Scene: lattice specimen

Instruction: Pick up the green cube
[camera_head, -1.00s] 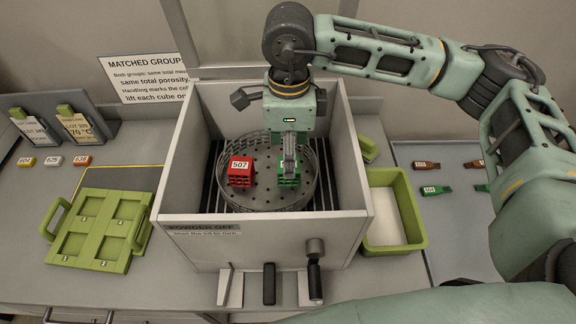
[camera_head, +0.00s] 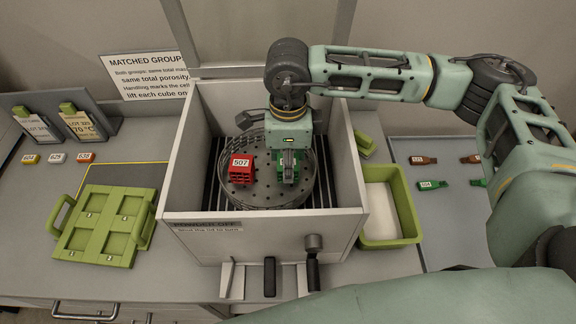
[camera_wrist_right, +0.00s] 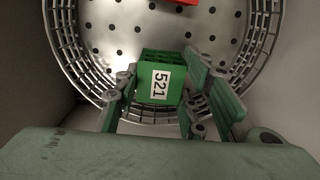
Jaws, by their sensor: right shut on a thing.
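The green lattice cube (camera_head: 281,175) is in the round perforated basket inside the grey box. In the wrist view the green cube (camera_wrist_right: 160,80) shows a white label reading 521. My right gripper (camera_head: 288,164) points down into the basket and is shut on this cube. Its fingers (camera_wrist_right: 158,88) lie on either side of the cube in the wrist view. I cannot tell whether the cube still touches the basket floor. My left gripper is not in view.
A red cube labelled 507 (camera_head: 242,168) sits to the left in the basket (camera_head: 262,197). The box walls (camera_head: 190,150) surround it closely. A green tray (camera_head: 100,225) is at left, a green bin (camera_head: 412,220) at right, with several small tags beyond.

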